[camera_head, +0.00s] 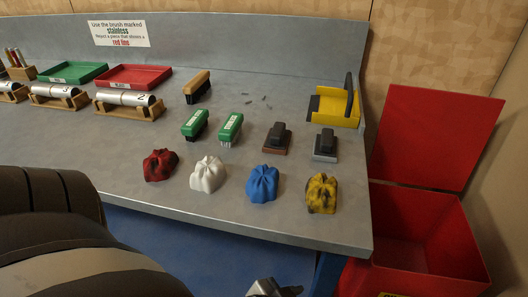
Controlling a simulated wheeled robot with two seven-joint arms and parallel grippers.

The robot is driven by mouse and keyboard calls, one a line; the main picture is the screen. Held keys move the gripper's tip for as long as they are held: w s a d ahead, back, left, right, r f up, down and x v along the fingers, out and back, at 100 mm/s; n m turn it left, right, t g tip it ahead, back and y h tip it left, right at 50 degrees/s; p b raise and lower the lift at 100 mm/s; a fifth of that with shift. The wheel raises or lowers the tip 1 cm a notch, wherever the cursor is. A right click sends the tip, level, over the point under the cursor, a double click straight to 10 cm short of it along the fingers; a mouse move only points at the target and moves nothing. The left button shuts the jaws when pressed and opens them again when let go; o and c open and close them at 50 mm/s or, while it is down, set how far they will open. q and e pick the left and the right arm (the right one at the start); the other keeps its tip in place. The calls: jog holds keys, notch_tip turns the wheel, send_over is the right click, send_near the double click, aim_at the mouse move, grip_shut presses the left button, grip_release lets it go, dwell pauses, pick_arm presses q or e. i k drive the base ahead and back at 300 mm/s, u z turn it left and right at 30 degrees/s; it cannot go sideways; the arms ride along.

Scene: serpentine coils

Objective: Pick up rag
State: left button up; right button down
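Several crumpled rags lie in a row near the front edge of the grey bench: a red rag (160,165), a white rag (208,174), a blue rag (262,184) and a yellow rag with dark stains (321,193). No gripper touches them. My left arm fills the lower left of the view. A small metal end piece, seemingly of my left gripper (272,288), shows at the bottom edge, below and in front of the bench; its fingers are mostly cut off. My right gripper is not seen.
Brushes (230,127) and dark-handled blocks (277,138) stand behind the rags. Tubes on wooden stands (129,102), a green tray (73,72) and a red tray (133,77) are at left. A yellow dustpan (333,107) is at back right. A red open-lidded bin (462,238) stands right of the bench.

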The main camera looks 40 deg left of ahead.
aim_at(158, 167)
jog(key=u, duration=2)
jog(key=k, duration=0.25)
jog(key=z, duration=0.25)
